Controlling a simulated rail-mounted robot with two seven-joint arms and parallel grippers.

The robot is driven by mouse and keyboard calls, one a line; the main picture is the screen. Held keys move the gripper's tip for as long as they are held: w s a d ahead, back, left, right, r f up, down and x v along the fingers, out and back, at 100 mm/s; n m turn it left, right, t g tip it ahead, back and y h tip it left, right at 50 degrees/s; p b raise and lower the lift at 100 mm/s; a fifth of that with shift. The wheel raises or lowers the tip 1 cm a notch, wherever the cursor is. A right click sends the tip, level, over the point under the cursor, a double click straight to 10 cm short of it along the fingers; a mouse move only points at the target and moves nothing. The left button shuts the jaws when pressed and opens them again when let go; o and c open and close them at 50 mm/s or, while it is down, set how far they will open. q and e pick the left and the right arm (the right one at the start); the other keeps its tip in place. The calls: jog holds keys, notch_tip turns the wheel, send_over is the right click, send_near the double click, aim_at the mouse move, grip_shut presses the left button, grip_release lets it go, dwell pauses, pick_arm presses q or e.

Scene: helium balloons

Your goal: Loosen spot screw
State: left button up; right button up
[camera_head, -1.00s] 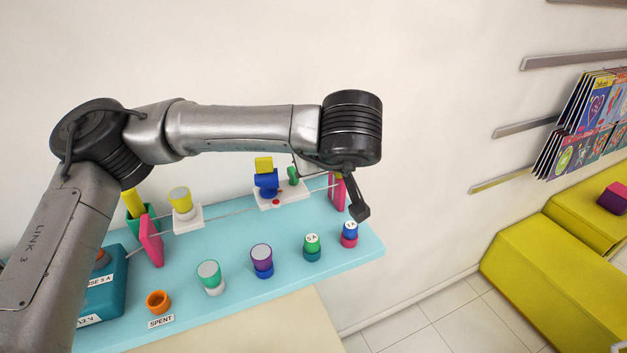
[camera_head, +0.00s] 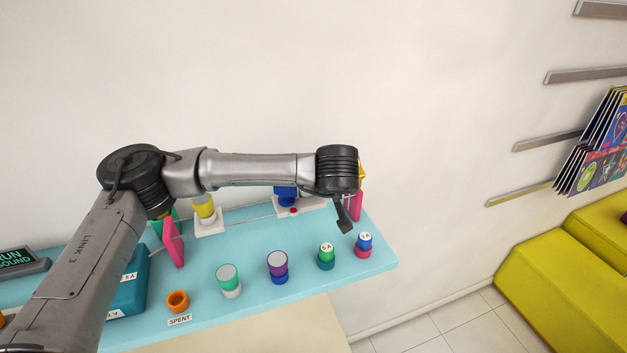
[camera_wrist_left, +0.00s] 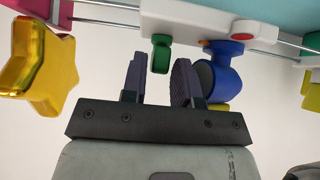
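The spot is a blue cylinder (camera_head: 286,194) on a white block with a red button at the back of the turquoise shelf. It also shows in the left wrist view (camera_wrist_left: 218,77). A green knob (camera_wrist_left: 161,54), apparently the spot screw, sticks out from the same white block (camera_wrist_left: 195,22). My left gripper (camera_wrist_left: 158,66) is open, its two dark fingers on either side of the knob's line. Knob and fingertips appear close; I cannot tell whether they touch. My right gripper is not in view.
A gold star (camera_wrist_left: 40,65) hangs close beside the gripper in the wrist view. Pink end plates (camera_head: 174,242) hold thin rails. Several coloured cups, including a purple one (camera_head: 278,264), line the shelf front (camera_head: 222,310). A yellow bench (camera_head: 555,280) stands right.

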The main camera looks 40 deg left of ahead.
pick_arm(q)
jog(key=shift+w+a+f, duration=0.1)
jog(key=shift+a+f, duration=0.1)
jog(key=shift+f, duration=0.05)
grip_shut()
dwell(0.3)
